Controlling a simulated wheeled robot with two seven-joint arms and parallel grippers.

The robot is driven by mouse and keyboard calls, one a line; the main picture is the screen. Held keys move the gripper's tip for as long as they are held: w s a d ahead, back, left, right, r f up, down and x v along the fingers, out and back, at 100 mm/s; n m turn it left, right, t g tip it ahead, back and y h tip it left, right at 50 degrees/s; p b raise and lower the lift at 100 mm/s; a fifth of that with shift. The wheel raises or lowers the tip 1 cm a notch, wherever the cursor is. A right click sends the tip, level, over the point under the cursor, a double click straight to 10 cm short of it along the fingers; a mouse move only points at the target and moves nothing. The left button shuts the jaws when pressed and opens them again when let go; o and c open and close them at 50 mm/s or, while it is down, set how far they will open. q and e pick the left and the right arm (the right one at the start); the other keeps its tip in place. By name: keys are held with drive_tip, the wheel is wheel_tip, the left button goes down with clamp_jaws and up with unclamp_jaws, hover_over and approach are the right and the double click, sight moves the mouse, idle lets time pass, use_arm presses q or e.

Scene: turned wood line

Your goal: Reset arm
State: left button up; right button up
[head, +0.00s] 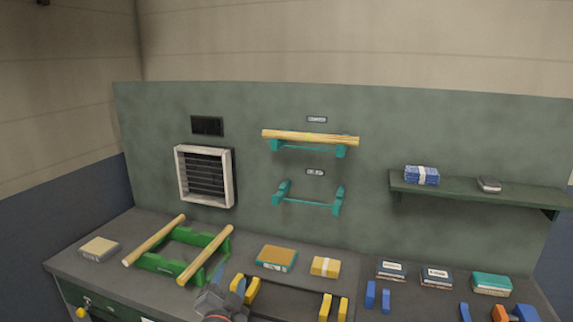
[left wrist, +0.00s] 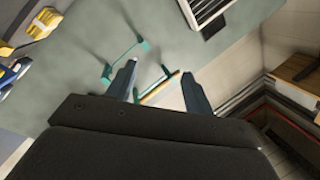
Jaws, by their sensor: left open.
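My left gripper (head: 230,281) shows at the bottom of the head view, low over the front of the bench beside the green rack. In the left wrist view its two fingers (left wrist: 160,78) stand apart with nothing between them. A wooden rod (head: 312,137) lies across the upper teal wall holder (head: 275,146). The lower teal wall holder (head: 338,201) is empty. Two more wooden rods (head: 155,240) (head: 206,254) lie on the green rack (head: 178,234) on the bench. My right gripper is in neither view.
The bench (head: 105,268) also holds small boxes (head: 276,258), a yellow packet (head: 325,266), a dark rack with yellow posts (head: 285,296) and several blue and orange blocks (head: 371,295). A wall shelf (head: 470,191) is at right, a framed vent (head: 231,178) at left.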

use_arm(q)
drive_tip(key=s+a+f+n+g+y, duration=0.1)
drive_tip(key=s+a+f+n+g, duration=0.2)
drive_tip(key=s+f+g, duration=0.5)
drive_tip(key=s+a+f+n+g+y, duration=0.1)
drive_tip(key=s+a+f+n, duration=0.25)
drive_tip(key=s+f, duration=0.65)
drive_tip(key=s+a+f+n+g+h, duration=0.15)
drive_tip(key=s+f+g, duration=0.45)
drive_tip(key=s+f, duration=0.6)
drive_tip(key=s+d+f+g, duration=0.1)
drive_tip(key=s+f, duration=0.2)
drive_tip(key=f, duration=1.5)
drive_tip(key=s+d+f+g, duration=0.1)
drive_tip(key=s+d+f, duration=0.1)
drive_tip(key=f, duration=1.7)
drive_tip(key=shift+s+d+f+g, duration=0.3)
drive_tip(key=shift+s+g, duration=0.1)
drive_tip(key=shift+s, duration=0.3)
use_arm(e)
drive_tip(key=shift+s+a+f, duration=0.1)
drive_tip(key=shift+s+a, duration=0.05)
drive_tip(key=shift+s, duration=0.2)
